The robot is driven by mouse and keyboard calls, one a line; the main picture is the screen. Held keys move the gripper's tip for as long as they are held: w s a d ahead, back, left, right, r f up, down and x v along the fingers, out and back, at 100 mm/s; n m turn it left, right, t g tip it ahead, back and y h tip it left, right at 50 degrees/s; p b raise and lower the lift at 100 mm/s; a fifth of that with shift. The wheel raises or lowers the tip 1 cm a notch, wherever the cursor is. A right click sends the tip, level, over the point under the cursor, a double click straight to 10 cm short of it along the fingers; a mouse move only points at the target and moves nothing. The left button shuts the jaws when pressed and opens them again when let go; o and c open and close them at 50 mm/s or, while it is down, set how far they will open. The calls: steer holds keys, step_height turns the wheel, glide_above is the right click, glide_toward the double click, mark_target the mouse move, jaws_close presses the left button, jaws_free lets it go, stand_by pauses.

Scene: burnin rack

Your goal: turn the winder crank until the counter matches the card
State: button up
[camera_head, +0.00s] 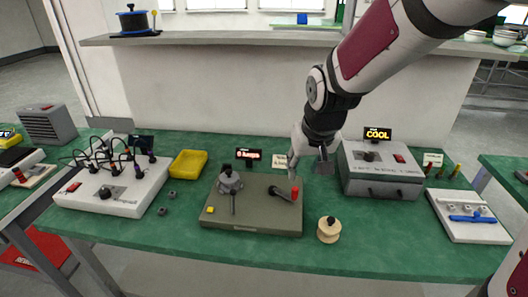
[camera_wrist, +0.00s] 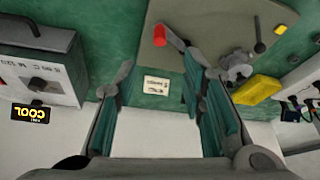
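The winder is a grey-olive base (camera_head: 250,216) on the green bench, with a grey spool unit (camera_head: 230,182) on its left and a crank arm (camera_head: 282,193) on its right. The counter (camera_head: 248,155) stands behind the base with small orange text, seemingly starting with 0. A small pale card (camera_head: 280,160) stands to its right, also in the wrist view (camera_wrist: 156,86); its writing is too small to read. My gripper (camera_head: 311,163) is open, empty, above and behind the crank, apart from it.
A grey box (camera_head: 380,181) with a lit COOL sign (camera_head: 377,134) stands close right of my gripper. A yellow tray (camera_head: 188,163) and white cabled unit (camera_head: 112,188) are left. A wooden spool (camera_head: 328,231) sits in front. A shelf (camera_head: 250,37) runs behind.

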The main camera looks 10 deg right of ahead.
mark_target(295, 189)
steer(key=b+x, duration=0.3)
steer(key=x, duration=1)
steer(key=shift+f, duration=0.15)
jaws_close()
